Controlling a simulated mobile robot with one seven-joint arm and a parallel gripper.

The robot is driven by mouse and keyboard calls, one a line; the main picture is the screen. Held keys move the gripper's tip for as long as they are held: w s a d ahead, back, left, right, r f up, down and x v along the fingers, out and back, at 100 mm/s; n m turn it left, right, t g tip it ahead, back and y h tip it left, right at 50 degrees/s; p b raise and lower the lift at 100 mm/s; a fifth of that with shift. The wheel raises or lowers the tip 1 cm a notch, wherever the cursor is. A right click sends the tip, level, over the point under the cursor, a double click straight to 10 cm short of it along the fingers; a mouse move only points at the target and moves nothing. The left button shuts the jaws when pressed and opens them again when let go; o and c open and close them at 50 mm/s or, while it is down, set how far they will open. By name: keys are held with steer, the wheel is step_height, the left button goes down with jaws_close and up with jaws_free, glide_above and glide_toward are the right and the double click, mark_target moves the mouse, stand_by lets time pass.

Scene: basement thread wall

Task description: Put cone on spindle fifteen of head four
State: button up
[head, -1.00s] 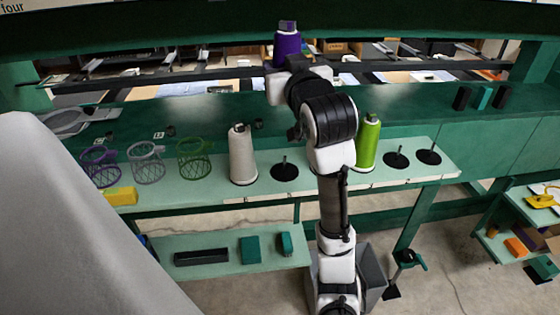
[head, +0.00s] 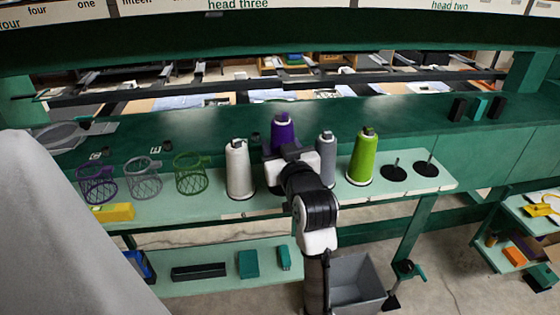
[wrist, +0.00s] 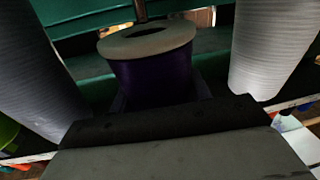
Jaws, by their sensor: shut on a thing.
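The purple cone (head: 283,128) is held in my gripper (head: 290,153), upright, between a white cone and a grey cone at the shelf. In the wrist view the purple cone (wrist: 152,82) sits in my gripper (wrist: 160,104), with a pale ring and hole at its upper end. A thin rod (wrist: 141,9) shows just above that ring; I cannot tell whether it enters the hole. My arm and the cone hide what is beneath the cone. Wall labels read "four", "one", "fifteen" and "head three" along the top; a spindle fifteen of head four cannot be singled out.
The white cone (head: 239,168) stands close on the left, the grey cone (head: 326,157) close on the right, then a green cone (head: 363,158). Two bare spindles (head: 394,173) (head: 427,169) stand at the far right. Wire baskets (head: 143,178) and a yellow block (head: 112,212) are left.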

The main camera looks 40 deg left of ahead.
steer(key=shift+f, duration=2.4)
steer(key=shift+f, duration=0.2)
steer(key=o, duration=1.1)
steer(key=shift+c, duration=0.2)
steer(key=shift+r, duration=0.15)
